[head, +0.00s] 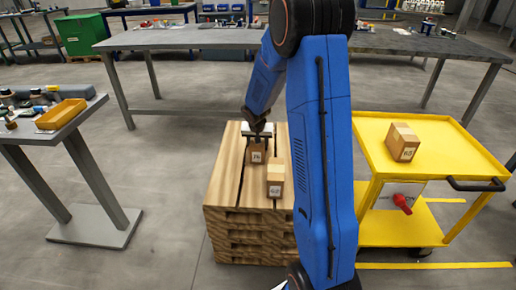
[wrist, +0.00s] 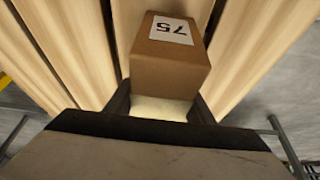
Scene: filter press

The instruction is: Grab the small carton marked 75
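The small brown carton marked 75 (wrist: 168,58) is in the wrist view, its label upside down there. In the head view, a small carton (head: 257,156) with a hard-to-read label stands on the wooden pallet stack (head: 228,178) directly below my gripper (head: 257,137). In the wrist view my two dark fingers (wrist: 160,104) are apart, at the left and right of the carton's near end. I cannot tell whether they press on it. A second small carton marked 62 (head: 275,181) stands just nearer and to the right.
A yellow cart (head: 440,184) at right bears a carton marked 65 (head: 402,143). A grey table at left (head: 50,130) holds a yellow tray (head: 61,114). A long grey table (head: 180,38) stands behind the pallets. Bare floor lies left of the stack.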

